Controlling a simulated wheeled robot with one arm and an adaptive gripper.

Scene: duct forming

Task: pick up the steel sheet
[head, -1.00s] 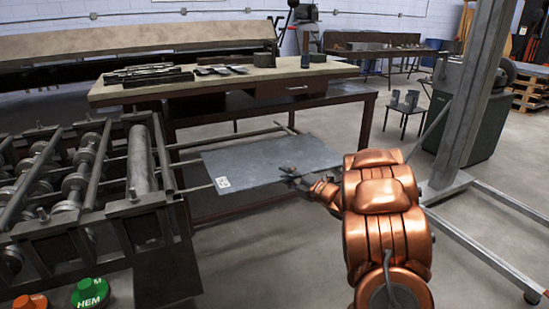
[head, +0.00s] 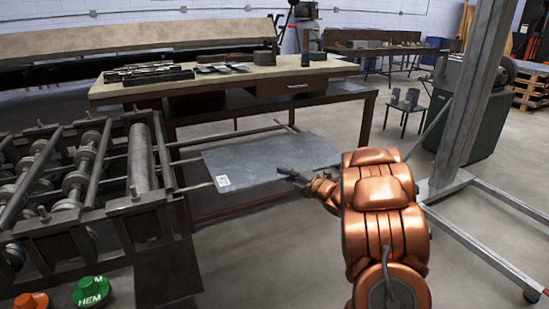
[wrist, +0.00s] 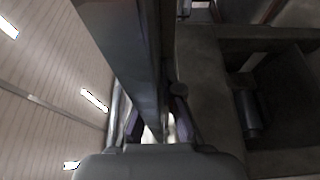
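The steel sheet (head: 265,158) is a flat grey plate with a white label at its near left corner. It lies level on rails beside the roller machine. My gripper (head: 284,173) is at the sheet's near right edge. In the wrist view the sheet (wrist: 128,45) shows nearly edge-on as a dark band running down between the two fingers of my gripper (wrist: 158,122). The fingers stand apart, one on each side of the sheet, with a light gap visible beside it. Contact with the sheet is hard to make out.
The roller machine (head: 141,160) stands left of the sheet, with green (head: 90,292) and orange (head: 30,301) buttons in front. A workbench (head: 220,80) with tools is behind. A grey post (head: 470,95) rises at right. Open floor lies in front of the sheet.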

